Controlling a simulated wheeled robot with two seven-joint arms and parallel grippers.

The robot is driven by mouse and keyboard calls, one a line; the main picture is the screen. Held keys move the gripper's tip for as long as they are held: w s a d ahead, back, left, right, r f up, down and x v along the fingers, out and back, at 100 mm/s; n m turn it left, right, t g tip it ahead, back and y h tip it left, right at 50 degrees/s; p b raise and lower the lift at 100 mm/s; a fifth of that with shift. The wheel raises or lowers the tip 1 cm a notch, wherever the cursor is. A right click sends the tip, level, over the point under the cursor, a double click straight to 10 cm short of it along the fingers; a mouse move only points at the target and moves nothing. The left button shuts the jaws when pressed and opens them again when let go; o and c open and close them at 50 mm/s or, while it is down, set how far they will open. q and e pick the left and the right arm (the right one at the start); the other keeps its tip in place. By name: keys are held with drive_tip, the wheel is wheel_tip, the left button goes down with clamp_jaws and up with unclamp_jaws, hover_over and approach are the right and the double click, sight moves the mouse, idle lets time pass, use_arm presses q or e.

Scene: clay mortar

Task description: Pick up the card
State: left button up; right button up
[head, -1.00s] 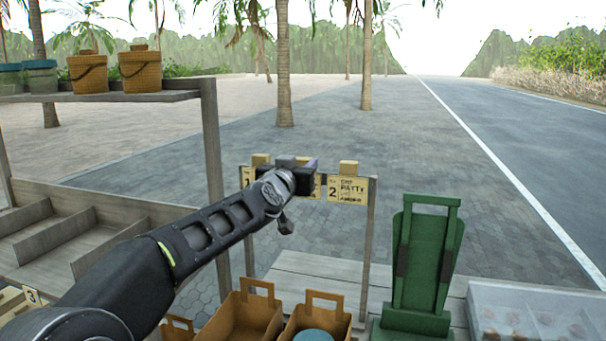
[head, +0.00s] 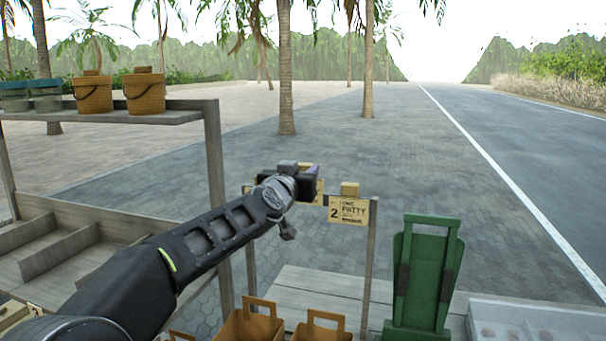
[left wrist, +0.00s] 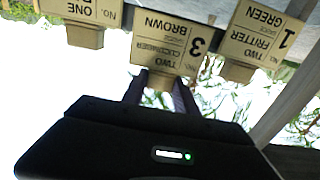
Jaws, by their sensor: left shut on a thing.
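Three tan cards with tabs show upside down in the left wrist view. The middle card, number 3 (left wrist: 165,43), reads "TWO CUCUMBER BROWN". My left gripper (left wrist: 158,90) is shut on its tab, and the card sits out of line with its neighbours, seemingly higher. Card 1 (left wrist: 258,38) and card 2 (left wrist: 75,12) are on either side. In the head view, card 2 (head: 348,211) hangs upright on the rack at the right. My left gripper (head: 300,180) is at the rack's top and hides most of the held card. My right gripper is out of view.
A grey rack post (head: 370,262) stands right of the gripper. A green stand (head: 428,275) is at the right, beside a clear-lidded tray (head: 520,318). Brown paper carriers (head: 252,322) are below. A shelf (head: 120,113) with baskets is at the left. Above the rack is free room.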

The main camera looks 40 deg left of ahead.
use_arm(q)
wheel_tip(320, 180, up, 6)
drive_tip(key=p, duration=0.4)
drive_tip(key=shift+r, duration=0.15)
drive_tip(key=shift+p, duration=0.3)
drive_tip(key=shift+r+p, duration=2.25)
drive_tip(key=shift+p, duration=0.1)
drive_tip(key=shift+f, duration=0.1)
